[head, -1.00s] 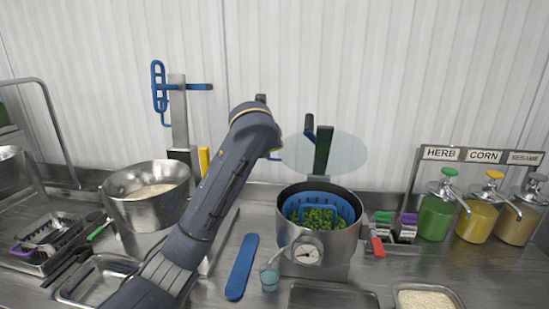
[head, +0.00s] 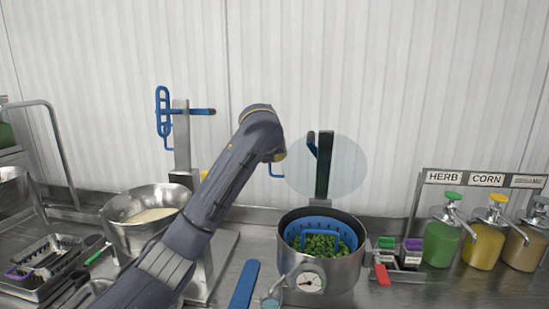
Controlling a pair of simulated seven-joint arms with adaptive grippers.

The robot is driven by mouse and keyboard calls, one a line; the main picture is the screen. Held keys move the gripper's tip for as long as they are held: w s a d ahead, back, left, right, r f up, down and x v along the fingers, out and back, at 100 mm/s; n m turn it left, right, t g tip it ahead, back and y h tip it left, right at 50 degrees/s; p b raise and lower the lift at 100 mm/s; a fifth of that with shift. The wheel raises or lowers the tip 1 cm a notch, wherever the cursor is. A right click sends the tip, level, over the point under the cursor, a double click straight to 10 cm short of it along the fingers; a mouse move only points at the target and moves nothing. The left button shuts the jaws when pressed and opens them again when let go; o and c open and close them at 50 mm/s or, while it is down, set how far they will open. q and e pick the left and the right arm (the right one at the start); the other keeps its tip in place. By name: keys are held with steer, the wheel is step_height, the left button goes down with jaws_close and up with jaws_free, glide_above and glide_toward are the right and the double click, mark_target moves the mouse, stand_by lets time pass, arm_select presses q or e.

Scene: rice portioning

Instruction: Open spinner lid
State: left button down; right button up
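The spinner (head: 352,268) is a round steel pot with a dial on its front, right of centre in the head view. A blue basket (head: 349,229) inside it holds chopped greens (head: 322,246), which are visible from above. The spinner lid (head: 347,165) is a pale see-through disc, raised clear of the pot and standing steeply in front of a dark upright post (head: 325,178). My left arm reaches up from the lower left and ends left of the lid. Its gripper is hidden behind the arm. My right gripper is not in view.
A steel bowl of rice (head: 150,215) stands left of my arm.

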arm_select(q)
steer(key=shift+w+r, duration=0.1)
steer(key=shift+w, duration=0.2)
stand_by(0.7)
